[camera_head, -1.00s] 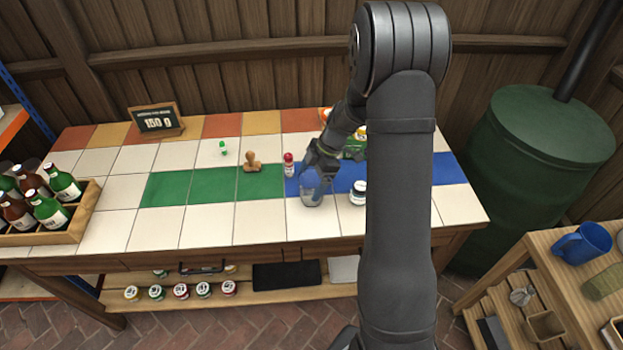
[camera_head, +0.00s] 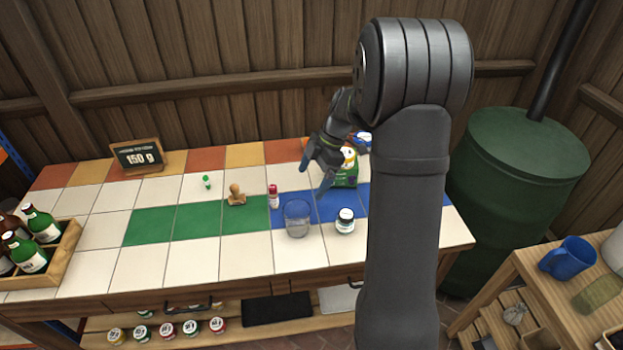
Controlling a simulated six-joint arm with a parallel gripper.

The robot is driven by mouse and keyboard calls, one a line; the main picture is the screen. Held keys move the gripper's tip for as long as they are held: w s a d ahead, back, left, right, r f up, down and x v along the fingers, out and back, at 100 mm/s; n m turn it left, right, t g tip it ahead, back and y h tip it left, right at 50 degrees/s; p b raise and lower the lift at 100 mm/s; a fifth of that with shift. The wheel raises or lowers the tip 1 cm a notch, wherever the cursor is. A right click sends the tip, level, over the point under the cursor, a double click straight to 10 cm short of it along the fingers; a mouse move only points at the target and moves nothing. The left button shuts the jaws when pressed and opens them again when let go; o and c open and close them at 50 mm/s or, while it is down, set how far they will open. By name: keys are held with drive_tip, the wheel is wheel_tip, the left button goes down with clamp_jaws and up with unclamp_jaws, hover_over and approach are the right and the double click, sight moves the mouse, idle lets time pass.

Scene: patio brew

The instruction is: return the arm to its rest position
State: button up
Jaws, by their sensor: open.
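My gripper (camera_head: 318,178) is open and empty, with its fingers pointing down over the back right part of the tiled table (camera_head: 78,233). It is behind and above a clear glass (camera_head: 297,220), apart from it. A green packet (camera_head: 347,172) is just right of the gripper and partly hidden by it and my arm. My arm rises in front of the table's right side and hides part of the table there.
A red-capped bottle (camera_head: 274,197), a small jar (camera_head: 345,221), a wooden stamp (camera_head: 236,195) and a green-capped item (camera_head: 207,182) stand on the table. A bottle crate (camera_head: 68,250) is at left, a sign (camera_head: 138,156) behind. A green barrel (camera_head: 525,185) and blue mug (camera_head: 567,258) are right.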

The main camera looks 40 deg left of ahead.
sight(296, 201)
drive_tip(key=x, duration=1.2)
drive_tip(key=shift+r, duration=1.8)
